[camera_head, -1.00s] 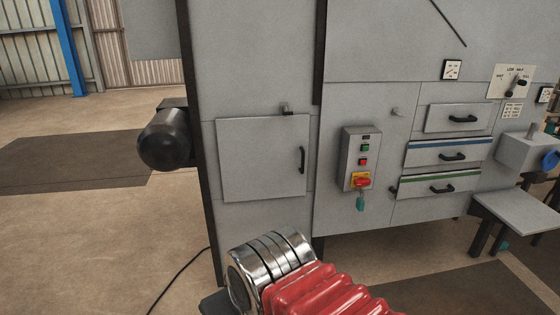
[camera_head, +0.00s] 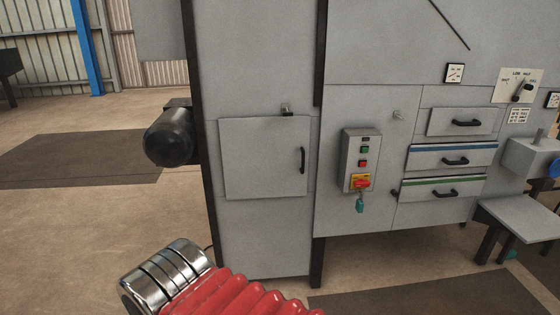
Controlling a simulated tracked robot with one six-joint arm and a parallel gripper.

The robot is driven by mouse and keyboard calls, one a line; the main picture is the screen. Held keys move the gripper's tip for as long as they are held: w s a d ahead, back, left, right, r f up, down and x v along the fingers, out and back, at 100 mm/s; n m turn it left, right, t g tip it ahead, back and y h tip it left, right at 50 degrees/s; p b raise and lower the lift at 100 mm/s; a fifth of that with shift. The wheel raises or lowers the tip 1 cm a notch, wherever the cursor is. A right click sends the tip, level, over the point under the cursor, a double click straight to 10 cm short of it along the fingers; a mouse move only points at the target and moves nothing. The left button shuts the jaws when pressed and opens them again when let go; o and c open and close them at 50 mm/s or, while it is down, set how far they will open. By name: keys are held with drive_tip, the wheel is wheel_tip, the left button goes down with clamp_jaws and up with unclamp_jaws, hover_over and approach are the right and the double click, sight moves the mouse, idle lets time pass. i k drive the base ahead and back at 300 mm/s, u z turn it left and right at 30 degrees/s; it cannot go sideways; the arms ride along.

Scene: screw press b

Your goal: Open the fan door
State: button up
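A grey square door (camera_head: 262,160), which looks like the fan door, sits flush and shut in the lower left of the grey machine cabinet. It has a black vertical handle (camera_head: 302,160) near its right edge. A small latch-like fitting (camera_head: 287,109) is just above its top edge. My arm shows at the bottom of the view, with a ribbed silver part and a red bellows. It is in front of and below the door, apart from it. My gripper's fingers are not in view.
A control box (camera_head: 361,161) with buttons and a red-yellow switch is right of the door. Drawers (camera_head: 452,158) with black handles are further right. A dark cylindrical motor (camera_head: 170,137) sticks out left of the cabinet. A small grey table (camera_head: 520,217) stands at right. Floor in front is open.

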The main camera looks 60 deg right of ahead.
sight(266, 156)
drive_tip(key=u, duration=0.75)
drive_tip(key=k, duration=1.25)
drive_tip(key=z, duration=1.15)
drive_tip(key=i, duration=0.95)
drive_tip(key=z, duration=0.1)
